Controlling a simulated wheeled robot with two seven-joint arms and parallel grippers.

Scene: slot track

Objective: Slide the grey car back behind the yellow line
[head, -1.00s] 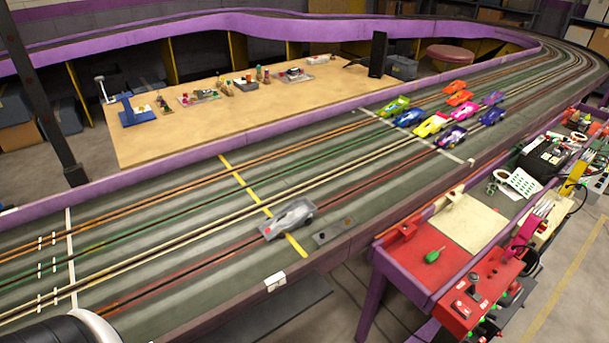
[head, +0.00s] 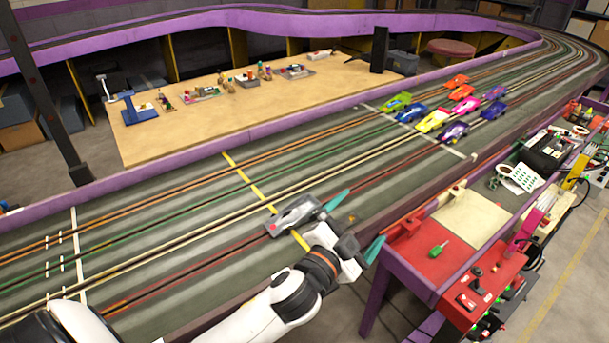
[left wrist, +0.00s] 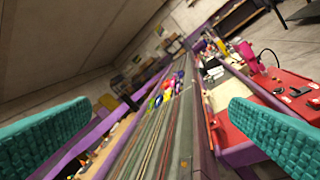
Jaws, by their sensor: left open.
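The grey car (head: 294,213) sits on the near lanes of the slot track, lying across the yellow line (head: 249,187), with its nose to the left. My left gripper (head: 355,225) is open and empty, its teal fingers spread at the right of the car, near the track's front edge. One finger is just beyond the car's right end; I cannot tell whether it touches. In the left wrist view the open fingers (left wrist: 148,130) frame the track, and the grey car does not show. My right gripper is not in view.
Several coloured cars (head: 432,121) stand farther right along the track, by a white line. A red and purple workbench (head: 440,250) with tools adjoins the front edge, close to the gripper. The track left of the grey car is clear up to a white line (head: 77,255).

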